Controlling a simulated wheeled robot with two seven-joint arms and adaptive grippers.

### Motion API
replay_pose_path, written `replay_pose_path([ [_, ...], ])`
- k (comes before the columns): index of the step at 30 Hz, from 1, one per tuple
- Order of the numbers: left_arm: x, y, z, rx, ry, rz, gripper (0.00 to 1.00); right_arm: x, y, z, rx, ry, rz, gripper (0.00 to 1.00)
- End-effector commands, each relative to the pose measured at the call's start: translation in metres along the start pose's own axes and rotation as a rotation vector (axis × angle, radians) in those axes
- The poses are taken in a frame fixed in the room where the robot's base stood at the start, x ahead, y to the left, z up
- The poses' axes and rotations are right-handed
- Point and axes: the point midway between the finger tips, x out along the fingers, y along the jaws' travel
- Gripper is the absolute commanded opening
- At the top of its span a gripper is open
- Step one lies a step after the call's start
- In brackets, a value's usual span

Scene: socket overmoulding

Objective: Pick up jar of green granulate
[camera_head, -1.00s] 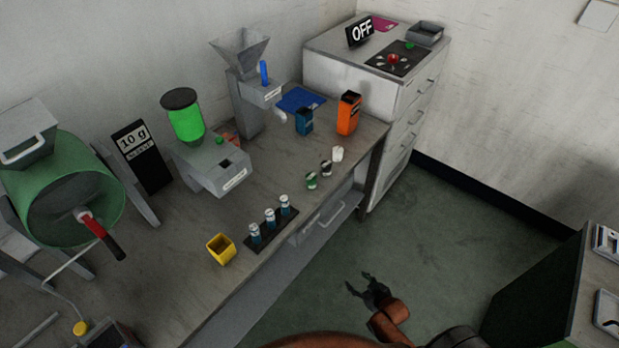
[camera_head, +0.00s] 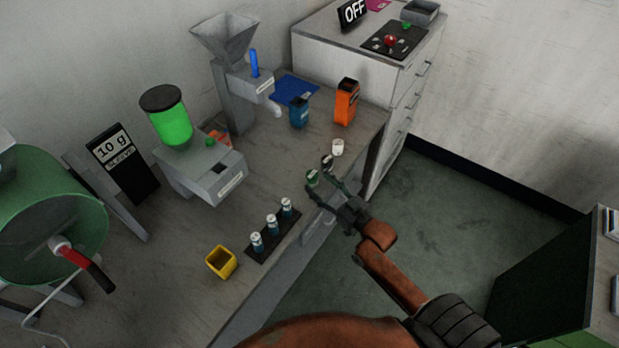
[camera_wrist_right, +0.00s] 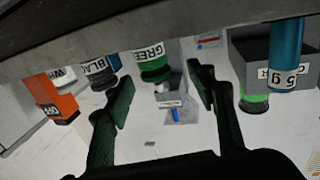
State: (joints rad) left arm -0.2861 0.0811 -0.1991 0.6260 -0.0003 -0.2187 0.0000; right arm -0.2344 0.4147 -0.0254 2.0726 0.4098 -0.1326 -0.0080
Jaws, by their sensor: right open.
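The jar of green granulate (camera_head: 312,178) is small and stands near the front edge of the workbench, the nearest of three jars in a row. In the right wrist view, which is upside down, the jar (camera_wrist_right: 151,62) shows a label reading "GREE" and a green band. My right gripper (camera_head: 321,181) is open and empty at the bench edge, its fingers pointing at the jar. In the wrist view the jar appears between the two fingers (camera_wrist_right: 162,85); I cannot tell whether it is fully between them. My left gripper is not in view.
A black-labelled jar (camera_head: 327,161) and a white jar (camera_head: 338,147) stand just behind. A rack (camera_head: 262,251) with three blue-filled vials and a yellow container (camera_head: 221,262) lie nearer. Orange (camera_head: 346,103) and blue (camera_head: 299,112) containers stand farther back. The floor beside the bench is clear.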

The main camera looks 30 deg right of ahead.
Motion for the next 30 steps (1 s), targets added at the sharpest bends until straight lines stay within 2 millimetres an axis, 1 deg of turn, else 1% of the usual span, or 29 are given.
replay_pose_path([
  [1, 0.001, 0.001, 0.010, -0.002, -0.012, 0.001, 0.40, 0.004, 0.002, 0.000, 0.000, 0.001, 0.002, 0.51],
  [3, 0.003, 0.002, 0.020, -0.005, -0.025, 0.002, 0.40, 0.013, 0.003, -0.001, 0.001, 0.003, 0.003, 0.51],
  [6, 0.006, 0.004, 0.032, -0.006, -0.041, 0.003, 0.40, 0.029, 0.006, -0.002, 0.001, 0.002, 0.004, 0.51],
  [9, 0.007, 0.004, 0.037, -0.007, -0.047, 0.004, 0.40, 0.041, 0.006, -0.002, 0.001, 0.001, 0.003, 0.51],
  [13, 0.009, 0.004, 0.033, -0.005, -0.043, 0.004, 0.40, 0.049, 0.005, -0.002, 0.000, -0.001, 0.002, 0.51],
  [19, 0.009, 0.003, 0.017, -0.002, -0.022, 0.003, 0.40, 0.051, 0.004, -0.002, -0.001, -0.001, -0.001, 0.51],
  [23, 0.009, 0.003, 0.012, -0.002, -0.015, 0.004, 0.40, 0.051, 0.004, -0.002, -0.001, -0.001, -0.001, 0.43],
  [30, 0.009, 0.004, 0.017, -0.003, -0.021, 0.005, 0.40, 0.051, 0.004, -0.002, -0.001, -0.001, -0.001, 0.27],
])
